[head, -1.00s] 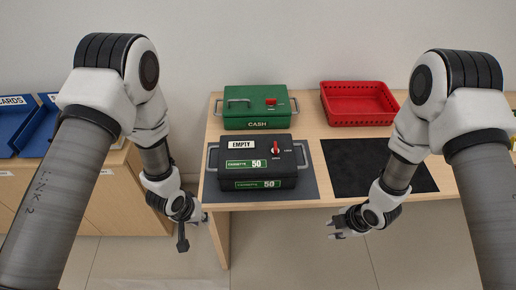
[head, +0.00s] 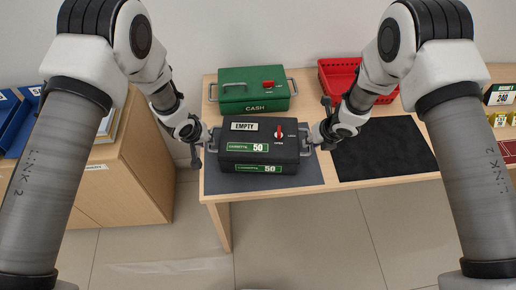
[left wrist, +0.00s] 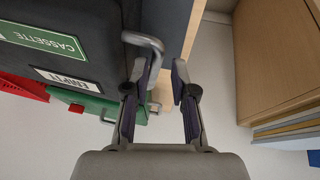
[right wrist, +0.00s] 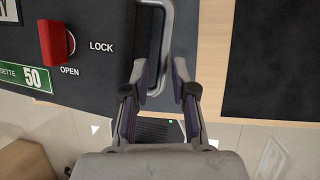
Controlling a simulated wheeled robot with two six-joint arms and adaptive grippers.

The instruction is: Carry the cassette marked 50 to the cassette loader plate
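The black cassette marked 50 (head: 258,146) has green labels, an EMPTY tag and a red knob, and sits on a dark grey mat (head: 215,182) on the table. My left gripper (head: 211,143) is at its left handle; in the left wrist view the handle (left wrist: 156,46) lies between the open fingers (left wrist: 157,68). My right gripper (head: 318,140) is at its right handle; in the right wrist view the handle bar (right wrist: 168,30) runs between the open fingers (right wrist: 159,70). No plate is labelled as the loader; I cannot tell which surface it is.
A green CASH box (head: 252,90) stands just behind the cassette. A red basket (head: 337,78) is at the back right. A bare black mat (head: 385,150) lies to the right. A sign with 240 (head: 502,98) stands at the far right. A wooden cabinet (head: 125,160) is at left.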

